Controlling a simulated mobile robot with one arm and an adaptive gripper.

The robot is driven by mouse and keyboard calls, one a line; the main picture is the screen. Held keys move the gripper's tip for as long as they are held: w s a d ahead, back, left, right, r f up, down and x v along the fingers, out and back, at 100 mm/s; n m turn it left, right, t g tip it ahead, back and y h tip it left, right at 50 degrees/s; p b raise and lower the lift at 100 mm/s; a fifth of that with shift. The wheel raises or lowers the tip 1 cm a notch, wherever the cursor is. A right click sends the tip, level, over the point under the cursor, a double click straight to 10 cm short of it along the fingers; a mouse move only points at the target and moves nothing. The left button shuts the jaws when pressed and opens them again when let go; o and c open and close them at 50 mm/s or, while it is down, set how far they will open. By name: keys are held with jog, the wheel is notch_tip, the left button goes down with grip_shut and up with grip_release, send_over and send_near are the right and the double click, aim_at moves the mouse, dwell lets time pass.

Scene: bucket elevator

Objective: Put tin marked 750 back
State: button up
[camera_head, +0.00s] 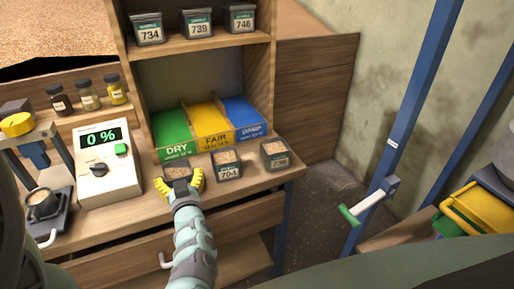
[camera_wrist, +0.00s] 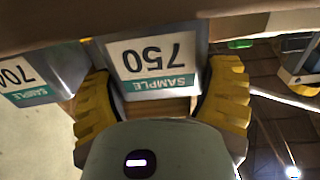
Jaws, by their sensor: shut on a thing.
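The tin marked 750 (camera_wrist: 152,58) fills the middle of the wrist view, its label upside down there. My gripper (camera_head: 183,183) is shut on it, with one yellow finger on each side in the wrist view (camera_wrist: 163,100). In the head view the tin (camera_head: 177,171) is at the front of the bench below the green DRY tray (camera_head: 172,133), its label hidden by my gripper. I cannot tell if it touches the bench. The tin marked 704 (camera_head: 227,165) stands just to its right. A third tin (camera_head: 275,155) stands further right, its label too small to read.
Tins 734 (camera_head: 149,30), 739 (camera_head: 198,24) and 746 (camera_head: 242,19) stand on the upper shelf (camera_head: 200,43). Yellow FAIR (camera_head: 212,125) and blue DAMP (camera_head: 243,117) trays sit behind the bench tins. A meter (camera_head: 105,160) reading 0 % stands left.

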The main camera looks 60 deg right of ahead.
jog(key=shift+r, duration=0.1)
jog(key=shift+s+d, duration=0.1)
jog(key=shift+s, duration=0.1)
jog(key=o, duration=1.1)
jog(key=shift+o, duration=0.2)
